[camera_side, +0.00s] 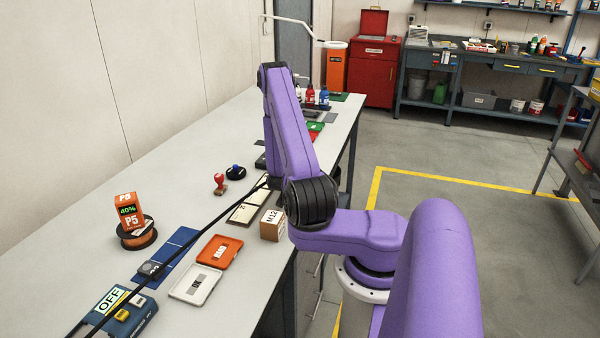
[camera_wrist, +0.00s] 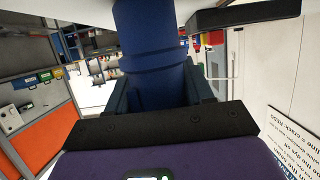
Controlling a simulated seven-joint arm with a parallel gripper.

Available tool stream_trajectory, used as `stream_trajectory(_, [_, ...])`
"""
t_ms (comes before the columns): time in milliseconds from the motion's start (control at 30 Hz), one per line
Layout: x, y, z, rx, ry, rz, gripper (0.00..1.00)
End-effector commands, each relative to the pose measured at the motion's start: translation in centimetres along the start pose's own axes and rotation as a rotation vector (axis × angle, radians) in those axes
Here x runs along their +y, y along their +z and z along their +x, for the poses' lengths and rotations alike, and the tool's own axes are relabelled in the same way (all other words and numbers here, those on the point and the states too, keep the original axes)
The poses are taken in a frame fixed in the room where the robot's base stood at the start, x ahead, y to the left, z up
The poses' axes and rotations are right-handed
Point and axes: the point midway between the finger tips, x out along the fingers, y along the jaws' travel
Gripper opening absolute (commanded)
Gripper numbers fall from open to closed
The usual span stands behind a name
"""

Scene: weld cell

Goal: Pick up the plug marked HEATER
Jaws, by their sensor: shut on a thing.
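In the wrist view a thick dark blue cylindrical plug body (camera_wrist: 148,45) stands between the dark jaws of my gripper (camera_wrist: 162,95), which is shut on it. No HEATER marking can be read on it. In the side view a black cable (camera_side: 205,222) runs taut from the lower left across the bench to the foot of my upright purple arm link. A dark end of my gripper (camera_side: 275,183) shows there, low over the bench. The plug is hidden by my arm in that view.
On the bench (camera_side: 95,205) are an orange P5 box (camera_side: 128,208) on a spool, an orange tray (camera_side: 221,251), a white tray (camera_side: 195,285), an M12 box (camera_side: 272,226), a red stamp (camera_side: 219,182) and an OFF unit (camera_side: 112,300). Bottles stand behind my arm.

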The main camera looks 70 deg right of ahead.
Motion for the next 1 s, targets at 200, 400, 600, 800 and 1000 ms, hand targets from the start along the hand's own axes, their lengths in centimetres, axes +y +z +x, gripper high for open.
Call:
stream_trajectory(200, [0.0,-1.7,-0.5,0.005,0.0,0.002,0.13])
stream_trajectory(400, [0.9,-4.0,-2.7,0.004,0.0,0.002,0.13])
stream_trajectory(600, [2.3,-6.0,-5.4,0.004,-0.001,0.002,0.13])
stream_trajectory(800, [3.2,-7.0,-7.2,0.002,0.0,0.001,0.13])
stream_trajectory(1000, [4.0,-7.1,-8.4,0.003,0.0,0.001,0.13])
